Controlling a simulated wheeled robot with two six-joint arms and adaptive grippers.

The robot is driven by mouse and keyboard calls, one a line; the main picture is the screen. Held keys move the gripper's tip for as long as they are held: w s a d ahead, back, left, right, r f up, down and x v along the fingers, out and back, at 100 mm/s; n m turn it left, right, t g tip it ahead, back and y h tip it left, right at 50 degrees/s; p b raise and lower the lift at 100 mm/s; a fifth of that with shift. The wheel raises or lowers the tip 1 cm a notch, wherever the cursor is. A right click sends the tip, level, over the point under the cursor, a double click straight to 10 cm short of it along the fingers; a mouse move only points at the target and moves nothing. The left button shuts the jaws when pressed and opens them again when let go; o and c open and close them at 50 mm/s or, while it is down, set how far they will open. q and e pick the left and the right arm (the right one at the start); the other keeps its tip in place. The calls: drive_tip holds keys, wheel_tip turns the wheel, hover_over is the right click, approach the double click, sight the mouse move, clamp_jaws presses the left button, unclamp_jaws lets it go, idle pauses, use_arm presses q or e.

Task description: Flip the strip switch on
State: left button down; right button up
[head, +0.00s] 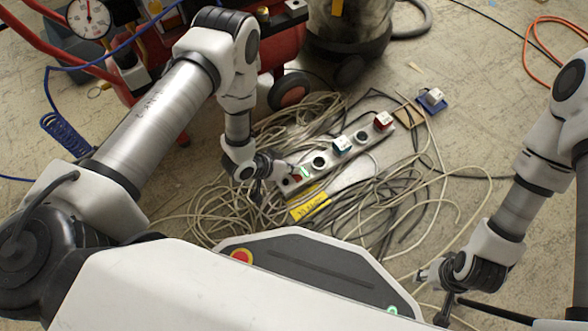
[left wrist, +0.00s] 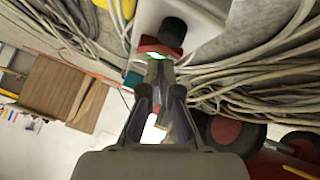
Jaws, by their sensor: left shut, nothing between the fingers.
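The power strip (head: 348,158) lies slanted on the floor among cables, with plugs and sockets along it. A red part (head: 296,178) and a small green glow (head: 306,170) show at its near left end. My left gripper (head: 286,172) is at that end, shut and empty. In the left wrist view, its fingertips (left wrist: 160,72) are just below the green glow (left wrist: 158,56) and a red part (left wrist: 150,45); I cannot tell if they touch. The rocker's tilt is too small to see. My right gripper (head: 428,282) is away at the lower right; its jaw opening is unclear.
Loose beige and grey cables (head: 225,215) surround the strip. A yellow label (head: 309,205) lies beside it. A blue plug (head: 432,98) is beyond its far end. Bare floor lies at the right.

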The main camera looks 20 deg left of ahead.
use_arm(q)
drive_tip(key=shift+s+d+r+p, duration=0.1)
drive_tip(key=shift+r+p, duration=0.7)
drive_tip(key=shift+p, duration=0.05)
drive_tip(key=shift+r, duration=0.1)
drive_tip(key=r+p, duration=0.3)
drive_tip(key=d+r+p, duration=0.1)
drive_tip(key=p, duration=0.1)
drive_tip(key=shift+s+r, duration=0.3)
drive_tip(key=shift+r, duration=0.1)
drive_tip(key=shift+a, duration=0.1)
